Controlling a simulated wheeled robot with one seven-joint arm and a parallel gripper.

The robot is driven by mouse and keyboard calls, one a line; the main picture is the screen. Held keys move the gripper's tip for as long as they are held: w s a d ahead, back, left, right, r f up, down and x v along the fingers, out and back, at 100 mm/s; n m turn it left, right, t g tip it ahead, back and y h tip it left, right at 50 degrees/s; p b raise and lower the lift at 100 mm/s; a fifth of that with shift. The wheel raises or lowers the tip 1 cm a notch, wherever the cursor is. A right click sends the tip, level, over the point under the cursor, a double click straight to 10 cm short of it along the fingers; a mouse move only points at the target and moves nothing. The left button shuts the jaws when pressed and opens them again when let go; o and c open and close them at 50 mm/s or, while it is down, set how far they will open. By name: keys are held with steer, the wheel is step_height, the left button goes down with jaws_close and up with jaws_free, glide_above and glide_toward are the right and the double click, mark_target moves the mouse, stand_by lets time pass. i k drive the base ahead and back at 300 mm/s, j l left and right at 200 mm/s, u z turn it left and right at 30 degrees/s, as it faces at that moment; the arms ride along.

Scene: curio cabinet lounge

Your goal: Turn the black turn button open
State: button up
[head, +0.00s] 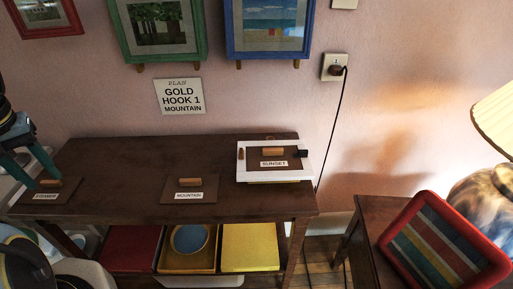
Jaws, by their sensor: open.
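The black turn button (300,153) sits at the right side of a white frame (307,172) lying on the wooden table. It appears to reach over the edge of the brown back panel (291,153) labelled SUNSET. A brass-coloured button (241,153) is on the frame's left side. The panel has a light wooden handle (273,151). My gripper (44,181) is at the far left, with teal fingers apart beside the wooden handle of another brown panel (68,193). It is far from the black button. Whether the fingers touch that handle is unclear.
A brown panel labelled MOUNTAIN (206,196) lies mid-table (115,158). Red, blue-and-yellow and yellow items (250,246) sit below. A plan sign (180,97) and framed pictures hang behind. A cord (331,135) runs down past the table's right end. A side table holds a striped red-framed item (440,245).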

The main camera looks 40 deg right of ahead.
mark_target(302, 153)
steer(key=l+z, duration=0.2)
steer(key=z, duration=0.2)
steer(key=k+l+z, duration=0.1)
steer(key=l+z, duration=0.15)
steer(key=z, duration=0.15)
steer(key=l+z, duration=0.2)
steer(key=z, duration=0.2)
